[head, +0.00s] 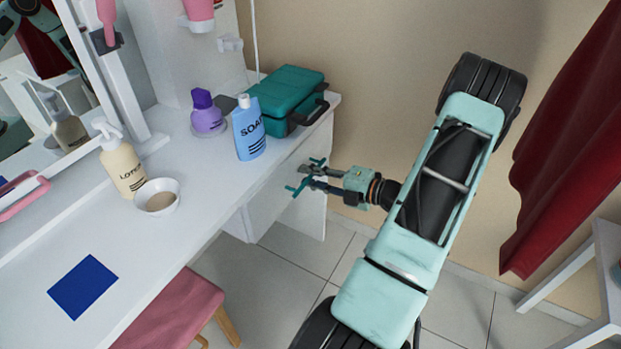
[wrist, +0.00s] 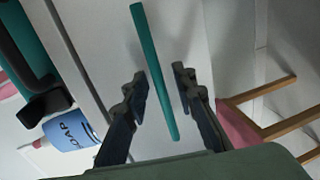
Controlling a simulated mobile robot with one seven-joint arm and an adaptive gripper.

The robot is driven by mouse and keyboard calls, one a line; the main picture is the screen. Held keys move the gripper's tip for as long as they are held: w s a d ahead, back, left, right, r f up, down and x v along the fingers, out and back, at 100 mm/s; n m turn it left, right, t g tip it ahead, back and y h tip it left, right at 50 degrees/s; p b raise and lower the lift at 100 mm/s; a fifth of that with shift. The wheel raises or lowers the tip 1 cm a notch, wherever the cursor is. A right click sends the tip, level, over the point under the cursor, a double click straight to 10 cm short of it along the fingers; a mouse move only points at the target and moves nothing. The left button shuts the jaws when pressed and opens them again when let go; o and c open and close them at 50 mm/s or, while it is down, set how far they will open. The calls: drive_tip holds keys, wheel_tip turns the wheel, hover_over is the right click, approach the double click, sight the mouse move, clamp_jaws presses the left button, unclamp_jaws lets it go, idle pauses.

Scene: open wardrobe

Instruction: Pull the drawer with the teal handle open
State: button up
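The teal handle (head: 293,190) is a thin straight bar on the white drawer front under the right end of the white dressing table (head: 215,200). In the wrist view the handle (wrist: 143,30) runs lengthwise between my two fingers. My gripper (head: 308,171) is open around it, one finger on each side (wrist: 160,78). Gaps show between the bar and both fingers in the wrist view. The drawer front (wrist: 180,25) shows behind the bar. My gripper hides part of the drawer front in the head view, and I cannot tell if the drawer stands fully shut.
On the tabletop stand a teal case (head: 287,92), a blue soap bottle (head: 248,130), a purple bottle (head: 206,112), a lotion bottle (head: 121,160) and a bowl (head: 158,197). A pink stool (head: 175,312) is below the front edge. A red curtain (head: 565,150) hangs right.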

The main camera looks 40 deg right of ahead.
drive_tip(key=shift+c, duration=0.6)
clamp_jaws()
drive_tip(key=f+p+v, duration=0.2)
drive_tip(key=p+v, duration=0.2)
drive_tip(key=v, duration=1)
drive_tip(key=shift+s+d+f, duration=0.2)
drive_tip(key=shift+s+f, duration=0.15)
drive_tip(key=shift+o, duration=0.6)
unclamp_jaws()
